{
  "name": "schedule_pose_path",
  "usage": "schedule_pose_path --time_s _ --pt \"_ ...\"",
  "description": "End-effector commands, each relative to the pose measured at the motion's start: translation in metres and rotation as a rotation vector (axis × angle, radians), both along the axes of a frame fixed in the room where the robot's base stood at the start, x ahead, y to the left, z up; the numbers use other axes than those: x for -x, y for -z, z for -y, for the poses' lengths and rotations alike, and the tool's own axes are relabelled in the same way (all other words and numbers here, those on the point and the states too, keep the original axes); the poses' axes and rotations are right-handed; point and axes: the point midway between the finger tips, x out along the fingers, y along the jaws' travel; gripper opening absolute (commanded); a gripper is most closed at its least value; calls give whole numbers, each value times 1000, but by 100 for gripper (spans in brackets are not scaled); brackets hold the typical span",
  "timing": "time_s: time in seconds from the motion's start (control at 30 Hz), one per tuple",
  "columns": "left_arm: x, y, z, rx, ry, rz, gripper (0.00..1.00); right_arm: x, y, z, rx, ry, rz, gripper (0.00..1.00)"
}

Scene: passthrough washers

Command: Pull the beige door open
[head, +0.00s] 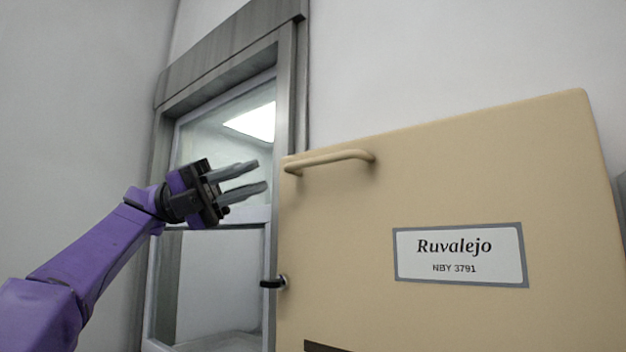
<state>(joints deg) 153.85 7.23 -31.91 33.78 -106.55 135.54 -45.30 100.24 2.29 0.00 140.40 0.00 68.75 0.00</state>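The beige door (430,190) fills the right half of the head view. A beige bar handle (330,160) is fixed near its upper left corner, and a label reading "Ruvalejo" (460,254) is on its face. A small dark latch (273,283) sits at its left edge. My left gripper (253,179) is open and empty, with its two grey fingers pointing right, just left of the handle and apart from it in the picture. I cannot tell whether the door is fully closed. My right gripper does not show.
A grey metal-framed window or glazed door (285,90) stands behind my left gripper, with a lit room showing through the glass. A plain white wall (400,60) is above the beige door, and another wall (70,120) is at the left.

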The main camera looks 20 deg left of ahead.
Motion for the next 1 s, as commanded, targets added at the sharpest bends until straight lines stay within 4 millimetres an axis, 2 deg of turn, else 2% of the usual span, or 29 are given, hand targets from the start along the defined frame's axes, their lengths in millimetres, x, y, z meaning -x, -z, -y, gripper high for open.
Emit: schedule_pose_path --time_s 0.3,0.43,0.6,0.8,0.9,1.0 --pt "0 -19 67 -3 1 -4 23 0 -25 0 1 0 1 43" --pt "0 -23 88 -2 2 -3 23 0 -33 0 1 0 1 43" --pt "0 -22 98 -2 -1 -2 23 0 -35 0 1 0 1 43" --pt "0 -21 98 0 -1 -1 23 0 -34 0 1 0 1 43" --pt "0 -21 98 0 -1 -2 0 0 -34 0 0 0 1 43" --pt "0 -21 98 -1 0 -2 0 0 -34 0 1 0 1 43"
